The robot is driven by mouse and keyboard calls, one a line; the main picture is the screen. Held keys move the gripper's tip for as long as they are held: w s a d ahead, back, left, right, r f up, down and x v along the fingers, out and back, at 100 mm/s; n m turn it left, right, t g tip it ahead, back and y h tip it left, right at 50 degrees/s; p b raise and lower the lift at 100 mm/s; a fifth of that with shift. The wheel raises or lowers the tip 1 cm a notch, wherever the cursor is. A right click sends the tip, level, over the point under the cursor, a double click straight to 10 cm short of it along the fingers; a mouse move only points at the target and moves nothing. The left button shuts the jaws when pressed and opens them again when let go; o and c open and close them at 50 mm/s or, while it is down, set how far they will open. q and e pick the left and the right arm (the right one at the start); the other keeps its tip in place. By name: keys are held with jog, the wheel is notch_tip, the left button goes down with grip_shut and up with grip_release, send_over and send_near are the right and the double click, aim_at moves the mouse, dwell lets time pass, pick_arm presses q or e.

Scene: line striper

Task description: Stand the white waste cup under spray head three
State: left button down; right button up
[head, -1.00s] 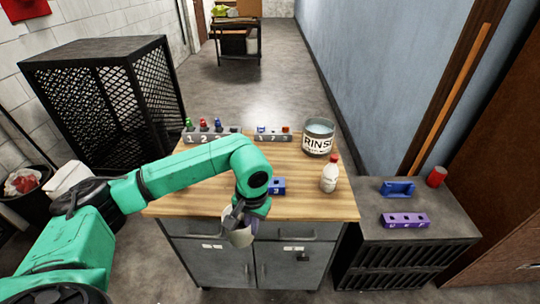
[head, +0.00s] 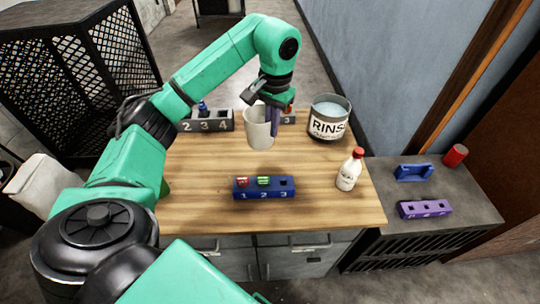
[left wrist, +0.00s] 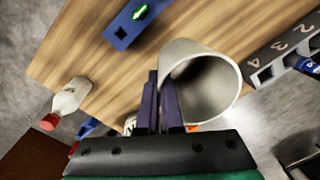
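The white waste cup (head: 258,128) is held upright or nearly so above the back middle of the wooden table. My left gripper (head: 273,118) is shut on the cup's wall at its right side. The left wrist view shows the fingers (left wrist: 160,85) pinching the wall of the cup (left wrist: 215,100), whose open mouth shows. A blue block (head: 263,195) numbered 1, 2, 3 lies nearer the front, apart from the cup. It has a red piece at 1, a green piece at 2 and a dark opening at 3. My right gripper is not in view.
A grey numbered rack (head: 208,126) stands at the back left, partly behind my arm. A RINSE tub (head: 328,118) and a red-capped bottle (head: 349,170) stand on the right. The side cabinet holds a purple block (head: 425,209), a blue bracket (head: 413,172) and a red can (head: 455,155). The table's left part is clear.

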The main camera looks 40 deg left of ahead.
pick_arm(q)
jog(key=p, duration=0.2)
send_over(271, 169)
notch_tip(271, 169, down, 10)
jog(key=shift+s+f, duration=0.15)
jog(key=shift+f, duration=0.25)
jog(key=c, duration=1.1)
grip_release()
jog(key=shift+r, duration=0.1)
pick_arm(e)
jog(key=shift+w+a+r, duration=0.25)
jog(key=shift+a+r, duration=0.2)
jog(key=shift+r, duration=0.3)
